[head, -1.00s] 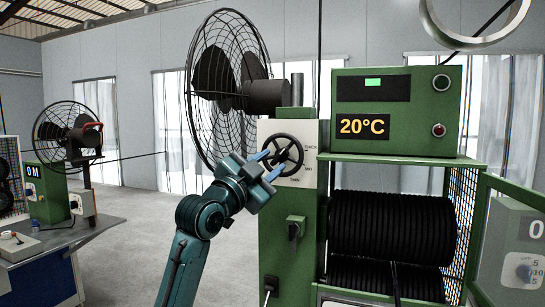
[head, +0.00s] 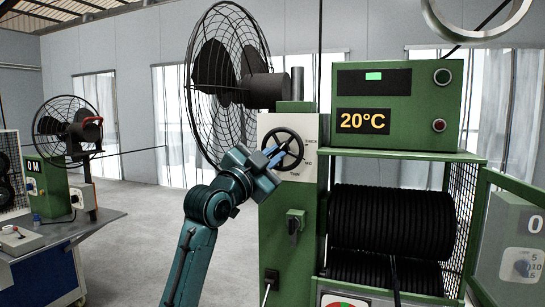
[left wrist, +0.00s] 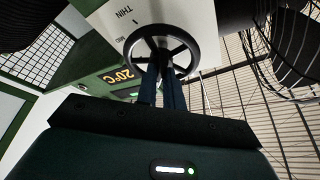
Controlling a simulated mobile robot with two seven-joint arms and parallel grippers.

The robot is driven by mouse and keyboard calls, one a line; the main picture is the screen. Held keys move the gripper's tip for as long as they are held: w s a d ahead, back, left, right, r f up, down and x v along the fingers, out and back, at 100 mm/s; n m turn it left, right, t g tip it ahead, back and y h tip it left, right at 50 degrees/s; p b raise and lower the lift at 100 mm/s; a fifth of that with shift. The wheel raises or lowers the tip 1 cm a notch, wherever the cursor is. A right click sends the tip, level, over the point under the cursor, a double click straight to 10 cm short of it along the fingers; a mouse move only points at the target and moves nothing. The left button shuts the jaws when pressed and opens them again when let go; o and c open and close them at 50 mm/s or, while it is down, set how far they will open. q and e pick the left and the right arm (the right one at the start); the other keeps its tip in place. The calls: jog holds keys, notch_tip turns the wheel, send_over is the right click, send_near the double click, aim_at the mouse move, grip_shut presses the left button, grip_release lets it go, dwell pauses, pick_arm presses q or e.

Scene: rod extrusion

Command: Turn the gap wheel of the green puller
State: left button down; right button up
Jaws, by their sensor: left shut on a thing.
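The gap wheel (head: 284,147) is a black spoked handwheel on a pale panel (head: 309,130) marked with a scale, on the front of the green puller (head: 284,220). My left gripper (head: 277,155) is at the wheel with its blue fingers shut on it. In the left wrist view the wheel (left wrist: 161,50) fills the upper middle, and the fingers (left wrist: 162,84) reach up to its hub and lower part. The exact contact is partly hidden by the fingers. My right gripper is not in view.
A caged fan (head: 225,85) stands just behind and left of the wheel. A green cabinet with a 20°C display (head: 362,121) and a black coil (head: 391,226) stand to the right. Open floor lies to the left.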

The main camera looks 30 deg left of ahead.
pick_arm(q)
jog(key=shift+m, duration=0.3)
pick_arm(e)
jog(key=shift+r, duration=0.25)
pick_arm(q)
jog(key=shift+a+r+m+g+h+p, duration=0.15)
jog(key=shift+m+g+h+p, duration=0.15)
jog(key=shift+m+h+p, duration=0.4)
jog(key=m+g+p, duration=0.1)
jog(key=m+p, duration=0.2)
jog(key=m+g+h+p, duration=0.1)
jog(key=m+p, duration=0.2)
jog(key=m, duration=0.1)
jog(key=shift+r, duration=0.2)
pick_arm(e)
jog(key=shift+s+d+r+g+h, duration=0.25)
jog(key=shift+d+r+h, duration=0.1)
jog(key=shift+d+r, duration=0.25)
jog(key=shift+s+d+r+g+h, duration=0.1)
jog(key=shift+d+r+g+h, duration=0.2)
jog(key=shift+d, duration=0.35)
pick_arm(q)
jog(key=shift+f, duration=0.1)
jog(key=c, duration=1.6)
grip_release()
jog(key=shift+c, duration=0.2)
jog(key=shift+o, duration=0.6)
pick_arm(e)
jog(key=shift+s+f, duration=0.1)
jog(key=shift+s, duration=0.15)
